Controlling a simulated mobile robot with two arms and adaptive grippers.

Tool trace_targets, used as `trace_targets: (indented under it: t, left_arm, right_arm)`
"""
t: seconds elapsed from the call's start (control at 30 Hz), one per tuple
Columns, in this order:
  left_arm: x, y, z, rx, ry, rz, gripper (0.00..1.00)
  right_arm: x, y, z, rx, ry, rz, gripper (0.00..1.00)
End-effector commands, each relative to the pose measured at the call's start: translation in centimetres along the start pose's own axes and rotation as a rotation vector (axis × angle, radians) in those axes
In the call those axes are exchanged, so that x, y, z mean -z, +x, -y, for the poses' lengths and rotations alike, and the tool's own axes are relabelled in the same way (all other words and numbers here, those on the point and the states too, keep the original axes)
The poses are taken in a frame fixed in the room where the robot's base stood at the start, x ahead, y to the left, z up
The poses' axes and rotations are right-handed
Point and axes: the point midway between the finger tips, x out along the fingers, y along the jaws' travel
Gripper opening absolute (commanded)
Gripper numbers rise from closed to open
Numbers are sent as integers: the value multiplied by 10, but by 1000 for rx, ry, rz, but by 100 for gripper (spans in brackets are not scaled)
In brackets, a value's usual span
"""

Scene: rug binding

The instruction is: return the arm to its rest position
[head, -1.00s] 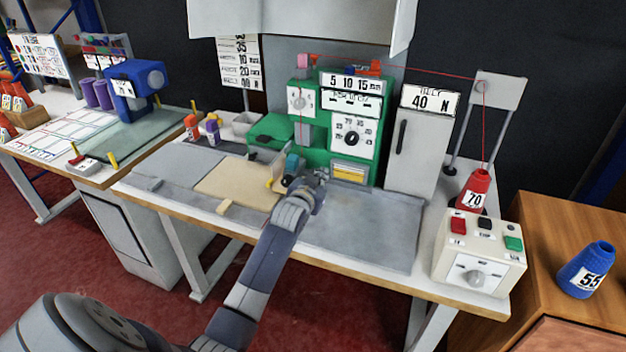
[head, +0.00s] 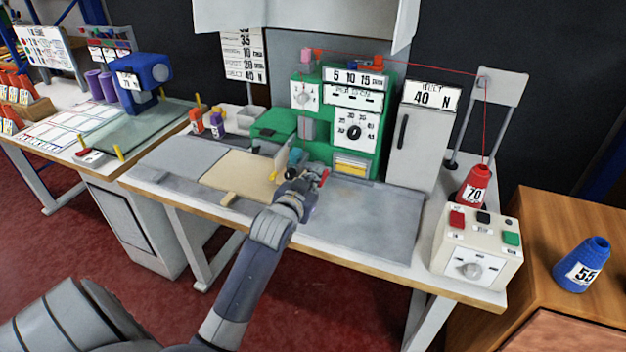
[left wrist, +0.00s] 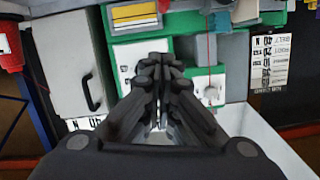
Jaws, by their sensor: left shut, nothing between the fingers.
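My left arm comes in from the bottom of the head view and reaches over the front of the workbench (head: 375,222). My left gripper (head: 308,180) is at its end, in front of the green machine (head: 352,112), and its fingertips are partly hidden by my own wrist. In the left wrist view the gripper (left wrist: 160,62) has its fingers together with nothing between them. The green machine shows beyond the fingers there. My right gripper is in neither view.
A tan board (head: 240,176) lies left of the gripper. A grey cabinet (head: 415,150), a red cone (head: 473,187) and a control box (head: 477,250) stand to the right. A blue cone (head: 582,265) stands on the wooden cabinet. The grey mat at front right is clear.

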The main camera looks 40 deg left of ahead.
Motion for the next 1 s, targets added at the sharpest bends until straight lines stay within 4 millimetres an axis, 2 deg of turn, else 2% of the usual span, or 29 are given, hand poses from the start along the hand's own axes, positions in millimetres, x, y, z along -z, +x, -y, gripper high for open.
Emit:
trace_targets:
  t: [0.5,0.57,0.63,0.67,0.77,0.9,1.0]
  left_arm:
    - [0,0,0,0,0,0,0]
    - [-4,-2,-3,-5,2,11,0]
    - [-16,-9,-11,-23,9,48,0]
    - [-24,-15,-17,-35,14,72,0]
    - [-63,-45,-44,-93,36,199,0]
    - [-127,-114,-86,-197,77,432,0]
    - [-159,-161,-104,-255,100,570,0]
  right_arm:
    - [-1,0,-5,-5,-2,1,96]
    - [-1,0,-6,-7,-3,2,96]
    - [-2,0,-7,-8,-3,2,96]
    - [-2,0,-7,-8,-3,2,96]
    - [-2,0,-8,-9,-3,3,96]
    - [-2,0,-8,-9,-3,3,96]
    - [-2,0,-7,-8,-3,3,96]
